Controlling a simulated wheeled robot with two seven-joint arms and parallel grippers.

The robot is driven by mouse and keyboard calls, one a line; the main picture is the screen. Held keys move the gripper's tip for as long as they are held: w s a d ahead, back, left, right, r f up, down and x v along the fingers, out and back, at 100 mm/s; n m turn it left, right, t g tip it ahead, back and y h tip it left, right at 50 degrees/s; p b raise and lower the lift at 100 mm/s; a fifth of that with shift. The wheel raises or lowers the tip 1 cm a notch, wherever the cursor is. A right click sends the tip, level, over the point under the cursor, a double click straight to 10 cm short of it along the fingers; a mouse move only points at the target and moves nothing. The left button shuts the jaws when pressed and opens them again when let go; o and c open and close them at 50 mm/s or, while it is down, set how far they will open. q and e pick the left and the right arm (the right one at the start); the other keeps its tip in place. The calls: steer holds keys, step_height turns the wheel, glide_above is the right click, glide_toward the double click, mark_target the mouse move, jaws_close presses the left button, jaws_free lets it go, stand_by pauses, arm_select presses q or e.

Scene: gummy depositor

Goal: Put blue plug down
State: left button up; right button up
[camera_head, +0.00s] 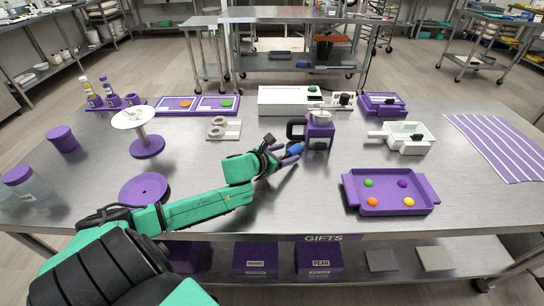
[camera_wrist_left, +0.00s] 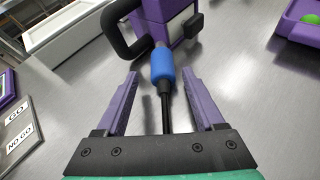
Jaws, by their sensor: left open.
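The blue plug (camera_wrist_left: 162,66) has a black cable running back between the fingers of my left gripper (camera_wrist_left: 157,80). In the head view the blue plug (camera_head: 294,149) is just in front of the purple machine (camera_head: 320,130). My left gripper (camera_head: 290,155) is open, low over the table, with its purple fingers apart on either side of the plug and cable, touching neither as far as I see. The plug's front end is close to the purple machine (camera_wrist_left: 172,22); I cannot tell whether it touches. My right gripper is not in view.
A purple tray (camera_head: 390,206) with coloured gummies is to the right. A grey GO/NO GO gauge (camera_head: 233,131), a white-topped stand (camera_head: 147,146) and a purple disc (camera_head: 145,188) are to the left. A clear-topped white box (camera_head: 408,148) stands right of the machine. Bare table lies between.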

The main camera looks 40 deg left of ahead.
arm_select(q)
steer(key=p+v, duration=0.2)
steer(key=v, duration=0.8)
steer(key=shift+w+d+r, duration=0.1)
steer(key=shift+w+r, duration=0.05)
